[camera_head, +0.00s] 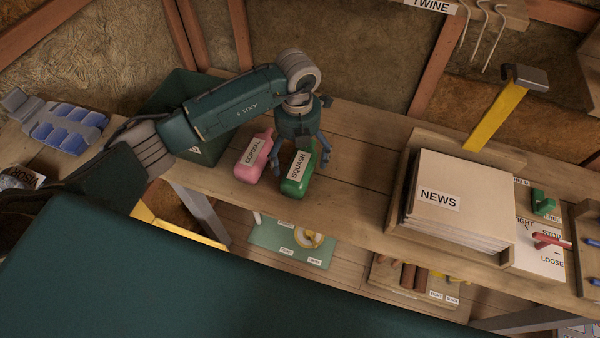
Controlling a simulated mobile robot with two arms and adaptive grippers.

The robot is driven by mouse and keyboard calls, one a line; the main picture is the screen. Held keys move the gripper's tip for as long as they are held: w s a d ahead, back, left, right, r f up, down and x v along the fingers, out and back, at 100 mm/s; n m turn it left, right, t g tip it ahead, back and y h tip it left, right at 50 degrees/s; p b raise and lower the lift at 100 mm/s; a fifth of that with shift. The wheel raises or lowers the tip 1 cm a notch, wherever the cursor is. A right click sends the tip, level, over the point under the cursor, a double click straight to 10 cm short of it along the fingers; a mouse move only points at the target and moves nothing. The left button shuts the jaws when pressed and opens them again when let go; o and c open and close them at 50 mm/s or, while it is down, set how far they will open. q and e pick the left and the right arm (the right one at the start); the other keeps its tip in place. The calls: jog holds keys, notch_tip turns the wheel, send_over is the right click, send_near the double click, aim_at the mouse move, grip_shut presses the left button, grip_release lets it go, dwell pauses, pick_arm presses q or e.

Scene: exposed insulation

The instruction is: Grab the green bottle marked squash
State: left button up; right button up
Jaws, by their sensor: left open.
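The green bottle labelled SQUASH (293,187) lies or stands on the wooden bench near its front edge; its far end is partly hidden under my gripper. My left gripper (300,166) comes down over it from the far side, open, with one finger to the left of the bottle and one to the right. I cannot tell whether either finger touches it. A pink bottle (247,171) with a white label sits close to the left of the green one, near the left finger. My right gripper is not in view.
A dark green bin (207,147) is behind my arm. A blue pill organizer (66,127) lies far left. The bench (352,187) between bottles and papers is clear.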

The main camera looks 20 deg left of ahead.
aim_at(297, 166)
pick_arm(q)
notch_tip(297, 166, down, 4)
jog(key=shift+a+r+b, duration=0.1)
jog(key=shift+b, duration=0.85)
jog(key=shift+w+r, duration=0.1)
jog(key=c, duration=1.1)
jog(key=shift+o, duration=0.2)
